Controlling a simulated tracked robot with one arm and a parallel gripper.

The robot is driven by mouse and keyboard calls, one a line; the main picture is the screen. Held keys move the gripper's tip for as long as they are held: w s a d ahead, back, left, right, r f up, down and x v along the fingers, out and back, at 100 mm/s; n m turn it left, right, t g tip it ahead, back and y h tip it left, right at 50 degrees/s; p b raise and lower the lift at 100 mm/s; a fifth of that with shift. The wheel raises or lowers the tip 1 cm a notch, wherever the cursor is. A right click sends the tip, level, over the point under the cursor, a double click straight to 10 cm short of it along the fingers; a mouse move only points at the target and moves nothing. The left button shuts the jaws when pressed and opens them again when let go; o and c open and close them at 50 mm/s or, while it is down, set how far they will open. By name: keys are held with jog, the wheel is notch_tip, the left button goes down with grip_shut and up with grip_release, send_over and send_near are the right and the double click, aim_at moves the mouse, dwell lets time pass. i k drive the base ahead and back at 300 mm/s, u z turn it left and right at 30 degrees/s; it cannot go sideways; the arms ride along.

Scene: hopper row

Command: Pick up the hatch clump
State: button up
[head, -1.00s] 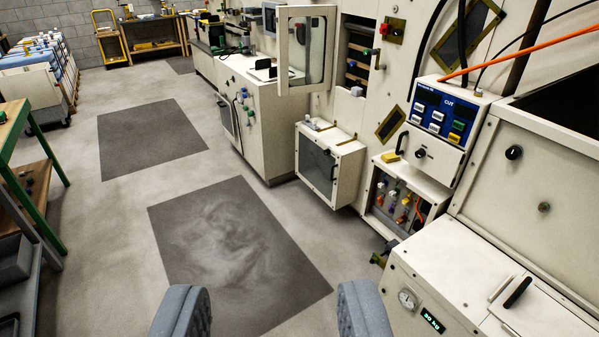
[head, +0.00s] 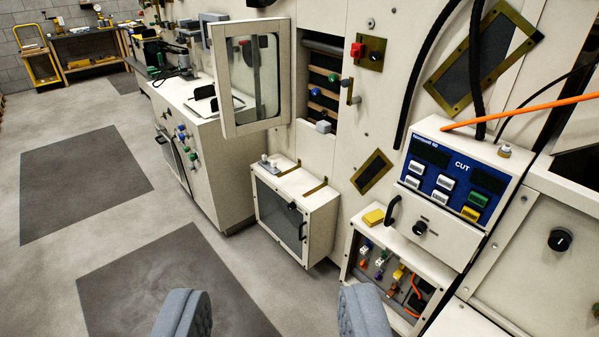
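My gripper (head: 276,312) shows as two grey padded fingers at the bottom edge, wide apart with nothing between them. An open hatch (head: 320,85) in the cream machine wall stands ahead, above the fingers, with a glazed door (head: 232,90) swung out on its left. Inside it are dark slots and light brown slats. A small grey-blue lump (head: 323,127) sits at its lower edge. I cannot tell for sure whether this is the hatch clump. The gripper is well short of the hatch and touches nothing.
A cream box with a dark window (head: 283,222) juts out below the hatch. A CUT control panel (head: 460,180) stands right, above an open bay of coloured connectors (head: 385,270). Floor with dark mats (head: 80,180) is clear at left.

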aim_at(323, 126)
jog(key=z, duration=0.1)
jog(key=i, duration=1.05)
jog(key=z, duration=0.1)
jog(key=k, duration=1)
jog(key=u, duration=0.75)
jog(key=i, duration=1.6)
jog(key=z, duration=0.75)
jog(key=i, duration=1)
jog(key=z, duration=0.85)
jog(key=k, duration=0.55)
jog(key=u, duration=0.05)
